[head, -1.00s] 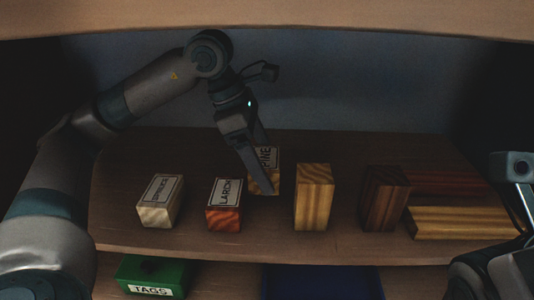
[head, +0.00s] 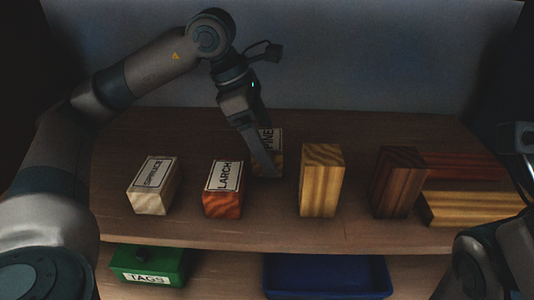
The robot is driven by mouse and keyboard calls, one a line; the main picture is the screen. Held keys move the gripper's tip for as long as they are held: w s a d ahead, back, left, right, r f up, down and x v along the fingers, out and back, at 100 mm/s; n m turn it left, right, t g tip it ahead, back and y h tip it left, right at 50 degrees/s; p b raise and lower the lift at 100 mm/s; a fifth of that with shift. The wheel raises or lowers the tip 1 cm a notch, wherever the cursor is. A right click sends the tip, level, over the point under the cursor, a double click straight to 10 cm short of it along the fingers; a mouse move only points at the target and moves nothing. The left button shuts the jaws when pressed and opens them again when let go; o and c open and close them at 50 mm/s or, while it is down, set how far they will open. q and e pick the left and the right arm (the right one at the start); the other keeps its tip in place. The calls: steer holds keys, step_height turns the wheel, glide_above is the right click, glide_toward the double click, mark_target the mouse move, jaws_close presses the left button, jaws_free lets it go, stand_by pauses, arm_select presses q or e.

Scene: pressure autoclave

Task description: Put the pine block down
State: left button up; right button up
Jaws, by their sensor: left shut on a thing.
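The pine block (head: 276,140) is a small wooden block with a white label reading PINE, at the middle of the shelf, behind the row of other blocks. My left gripper (head: 262,160) reaches down from the upper left and is shut on it; a finger covers part of the block. I cannot tell whether its underside touches the shelf. My right arm shows at the lower right edge, but its gripper fingers are not visible.
On the shelf (head: 270,235) stand a spruce block (head: 152,186), a larch block (head: 222,190), an unlabelled yellow block (head: 321,180) and a dark brown block (head: 397,182). Flat boards (head: 472,208) lie at right. Below are a green TAGS box (head: 150,262) and a blue tray (head: 328,275).

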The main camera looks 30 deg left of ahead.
arm_select(q)
steer(key=shift+f, duration=0.4)
steer(key=shift+r, duration=0.1)
steer(key=o, duration=1.2)
